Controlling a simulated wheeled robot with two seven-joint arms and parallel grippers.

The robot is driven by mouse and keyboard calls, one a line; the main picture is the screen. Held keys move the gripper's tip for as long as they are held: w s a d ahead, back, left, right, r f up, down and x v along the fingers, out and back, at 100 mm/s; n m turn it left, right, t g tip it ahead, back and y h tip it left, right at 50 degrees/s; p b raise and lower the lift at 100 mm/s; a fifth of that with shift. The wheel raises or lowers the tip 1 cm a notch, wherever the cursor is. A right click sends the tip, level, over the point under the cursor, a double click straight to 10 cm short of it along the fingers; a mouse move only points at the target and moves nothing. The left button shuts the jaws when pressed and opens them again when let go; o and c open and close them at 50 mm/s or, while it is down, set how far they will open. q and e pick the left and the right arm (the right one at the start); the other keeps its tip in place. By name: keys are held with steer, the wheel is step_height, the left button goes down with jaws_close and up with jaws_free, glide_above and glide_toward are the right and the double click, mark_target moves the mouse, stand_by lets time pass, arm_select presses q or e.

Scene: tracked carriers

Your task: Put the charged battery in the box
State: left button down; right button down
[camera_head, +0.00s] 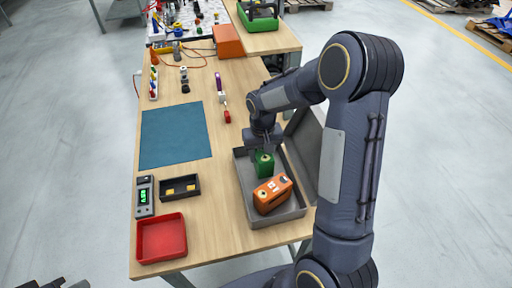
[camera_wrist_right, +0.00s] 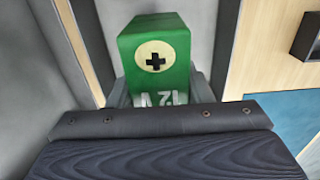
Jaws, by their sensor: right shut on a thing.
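A green battery (camera_head: 265,165) with a round plus mark is in my right gripper (camera_head: 263,151), at the far part of the open grey box (camera_head: 247,207). In the right wrist view the green battery (camera_wrist_right: 155,60) sits between the two fingers, with a "12 V" print partly seen. I cannot tell whether its base touches the box floor. An orange battery (camera_head: 272,193) lies in the near part of the same box. The box's lid (camera_head: 305,150) stands open on the right, partly behind my right arm. My left gripper (camera_head: 52,284) shows only as dark parts at the bottom left edge.
A battery tester (camera_head: 144,196) with a lit green display, a small dark tray (camera_head: 180,188) with yellow pieces and a red tray (camera_head: 161,238) stand left of the box. A blue mat (camera_head: 175,135) lies flat, bare. Tools and an orange box (camera_head: 228,41) are farther back.

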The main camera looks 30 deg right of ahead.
steer(key=shift+w+f, duration=0.1)
steer(key=shift+f, duration=1.15)
steer(key=shift+f, duration=0.15)
steer(key=c, duration=0.7)
jaws_free()
step_height(320, 180, up, 11)
steer(key=shift+a+f, duration=0.1)
steer(key=shift+s+r, duration=0.2)
steer(key=shift+r, duration=0.55)
steer(key=s+a+r+t+y, duration=0.1)
steer(key=s+a+r+t, duration=0.1)
steer(key=s, duration=0.5)
steer(key=s+a+r+t+y, duration=0.1)
steer(key=s+a+r, duration=0.1)
steer(key=s, duration=0.6)
steer(key=s+a+r+n+t+y, duration=0.1)
steer(key=s+a+r+t, duration=0.1)
steer(key=s, duration=0.5)
steer(key=shift+s+a+t+y, duration=0.2)
steer(key=shift+a+t+y, duration=0.15)
steer(key=shift+a, duration=0.35)
